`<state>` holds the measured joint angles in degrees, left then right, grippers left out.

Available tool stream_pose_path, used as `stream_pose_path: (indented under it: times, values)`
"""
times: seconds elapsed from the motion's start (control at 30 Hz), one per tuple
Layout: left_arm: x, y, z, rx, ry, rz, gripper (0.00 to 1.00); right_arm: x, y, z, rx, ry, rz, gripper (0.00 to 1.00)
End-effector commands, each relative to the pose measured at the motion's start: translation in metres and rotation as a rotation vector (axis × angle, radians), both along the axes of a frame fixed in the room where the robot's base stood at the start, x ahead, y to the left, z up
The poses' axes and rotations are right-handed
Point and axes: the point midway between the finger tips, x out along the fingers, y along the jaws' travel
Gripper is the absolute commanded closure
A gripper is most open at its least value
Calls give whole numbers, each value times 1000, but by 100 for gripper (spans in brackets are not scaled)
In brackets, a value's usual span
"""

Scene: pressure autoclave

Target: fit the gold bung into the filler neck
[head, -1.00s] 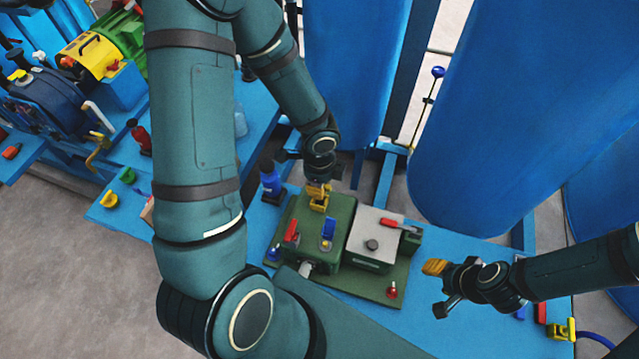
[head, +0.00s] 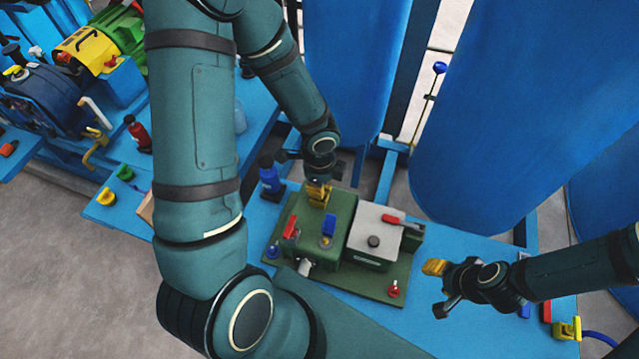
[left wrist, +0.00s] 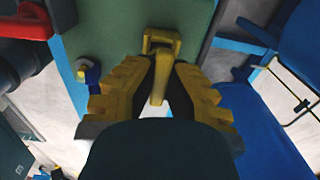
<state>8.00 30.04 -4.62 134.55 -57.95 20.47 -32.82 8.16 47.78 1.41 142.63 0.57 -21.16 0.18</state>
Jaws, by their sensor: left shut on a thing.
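My left gripper (head: 318,194) is at the rear left of the green housing (head: 342,212). In the left wrist view, its yellow ridged fingers (left wrist: 160,100) close around the stem of a gold piece (left wrist: 160,45) with a looped head against the green surface. I cannot tell whether this piece is the bung. A brass-rimmed round fitting (head: 326,243) by a blue lever sits on the housing; I cannot tell whether it is the filler neck. My right gripper (head: 436,268) hangs right of the housing, its yellow tips close together; whether it holds anything is unclear.
A grey box (head: 374,236) with a red handle adjoins the housing on the green base. A blue bottle (head: 270,178) stands behind left, close to my left arm. Large blue tanks (head: 500,120) rise behind. Blue bench (head: 470,325) is clear below my right gripper.

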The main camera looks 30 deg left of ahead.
Motion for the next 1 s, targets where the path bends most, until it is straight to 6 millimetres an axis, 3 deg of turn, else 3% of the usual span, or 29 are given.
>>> stream_pose_path:
  times: [0.77,0.8,0.87,1.0]
  values:
    - [0,0,-18,0,0,0,100,0,0,-18,0,0,0,53]
    - [0,0,-18,0,0,0,78,0,0,-18,0,0,0,53]
    - [0,0,-17,0,0,0,61,0,0,-17,0,0,0,53]
    - [0,0,-17,0,0,0,61,0,0,-17,0,0,0,53]
